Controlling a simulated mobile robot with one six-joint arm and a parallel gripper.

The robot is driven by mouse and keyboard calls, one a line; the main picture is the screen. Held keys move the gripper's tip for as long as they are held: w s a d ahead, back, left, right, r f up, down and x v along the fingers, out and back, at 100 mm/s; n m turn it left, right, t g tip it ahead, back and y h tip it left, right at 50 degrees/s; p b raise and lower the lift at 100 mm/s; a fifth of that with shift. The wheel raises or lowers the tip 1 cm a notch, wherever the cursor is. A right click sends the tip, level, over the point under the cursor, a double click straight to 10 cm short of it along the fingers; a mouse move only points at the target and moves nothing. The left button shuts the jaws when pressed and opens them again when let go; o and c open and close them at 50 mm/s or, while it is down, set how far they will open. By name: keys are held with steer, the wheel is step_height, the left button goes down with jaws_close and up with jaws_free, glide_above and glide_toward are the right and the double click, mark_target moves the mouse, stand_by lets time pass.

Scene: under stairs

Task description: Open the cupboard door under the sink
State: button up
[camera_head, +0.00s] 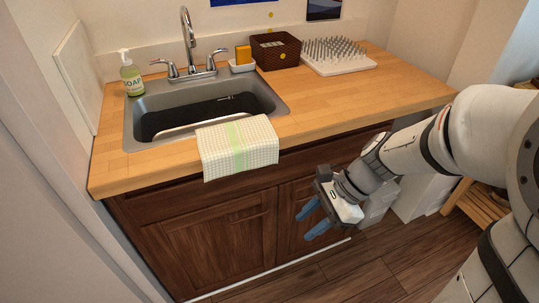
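The sink (205,106) is set in a wooden counter. Below it is a dark brown wooden cupboard with two panel doors, a left door (205,250) and a right door (290,236). Both doors look closed, and I cannot make out a handle on either. My gripper (311,222) has two blue fingers that stand apart with nothing between them. It is in front of the right door, pointing left and toward the doors. It hides part of that door. I cannot tell whether the fingers touch it.
A checked towel (238,147) hangs over the counter's front edge above the doors. A soap bottle (131,74), a woven basket (276,52) and a drying rack (338,56) stand on the counter. White boxes (422,194) and a wooden rack (478,207) stand right of the cupboard. Floor in front is clear.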

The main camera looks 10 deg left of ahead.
steer(key=w+a+f+m+y+b, duration=0.3)
steer(key=a+f+m+y+b, duration=0.15)
steer(key=f+m, duration=0.3)
steer(key=m+t+y+b, duration=0.55)
steer(key=m+b, duration=0.25)
steer(key=m, duration=1.2)
glide_toward(251, 217)
steer(key=a, duration=0.3)
steer(key=shift+t+h, duration=0.25)
steer(key=shift+h, duration=0.15)
steer(key=x, duration=0.2)
steer(key=b+x, duration=0.1)
steer(key=x, duration=0.4)
steer(key=shift+w+f, duration=0.2)
steer(key=shift+w, duration=0.15)
steer(key=shift+c, duration=0.2)
jaws_close()
